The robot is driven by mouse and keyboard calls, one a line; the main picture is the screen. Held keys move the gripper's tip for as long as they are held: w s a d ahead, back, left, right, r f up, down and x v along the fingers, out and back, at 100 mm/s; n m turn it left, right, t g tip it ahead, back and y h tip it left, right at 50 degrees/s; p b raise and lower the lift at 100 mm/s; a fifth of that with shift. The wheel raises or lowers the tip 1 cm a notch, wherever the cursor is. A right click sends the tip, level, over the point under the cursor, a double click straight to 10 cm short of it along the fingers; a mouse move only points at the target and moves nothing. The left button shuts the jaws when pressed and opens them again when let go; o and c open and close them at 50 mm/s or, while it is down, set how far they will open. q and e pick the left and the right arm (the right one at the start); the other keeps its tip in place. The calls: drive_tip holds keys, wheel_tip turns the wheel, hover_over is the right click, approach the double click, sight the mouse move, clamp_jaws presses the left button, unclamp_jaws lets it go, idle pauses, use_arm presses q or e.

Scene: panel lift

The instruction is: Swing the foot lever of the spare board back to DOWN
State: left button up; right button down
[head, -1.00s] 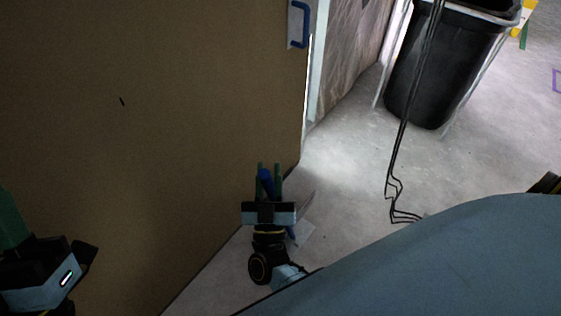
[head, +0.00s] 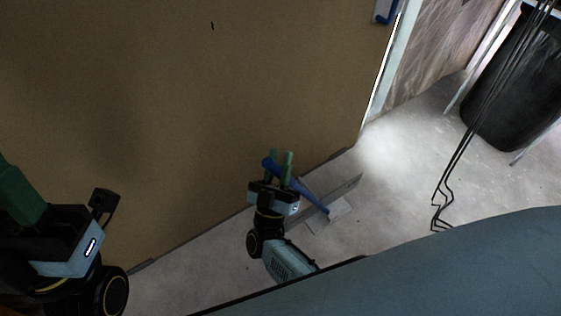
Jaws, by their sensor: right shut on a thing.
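The spare board (head: 200,110) is a large brown panel that fills the left and middle of the head view. Its foot lever (head: 315,202) is a blue bar near the floor at the board's lower right. The lever slants from upper left down to the right, with its lower end over a pale metal foot plate (head: 340,212). My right gripper (head: 279,164) is shut on the lever's upper end, between its green fingers. My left gripper (head: 18,195) is at the left edge in front of the board; its fingertips are partly cut off and its jaw opening is unclear.
A blue handle (head: 384,10) is on the board's upper right edge. A black bin (head: 505,95) stands at the far right, with dark cables (head: 470,135) in front of it.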

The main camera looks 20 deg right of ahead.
drive_tip(key=shift+s+a+f+n+y, duration=0.15)
drive_tip(key=shift+a+f+n+y, duration=0.15)
drive_tip(key=shift+a+y, duration=0.25)
drive_tip(key=c, duration=1.3)
unclamp_jaws()
drive_tip(key=shift+o, duration=0.5)
drive_tip(key=shift+h, duration=0.25)
drive_tip(key=shift+d, duration=0.1)
drive_tip(key=v, duration=0.7)
drive_tip(key=shift+s+f, duration=0.1)
drive_tip(key=shift+s, duration=0.05)
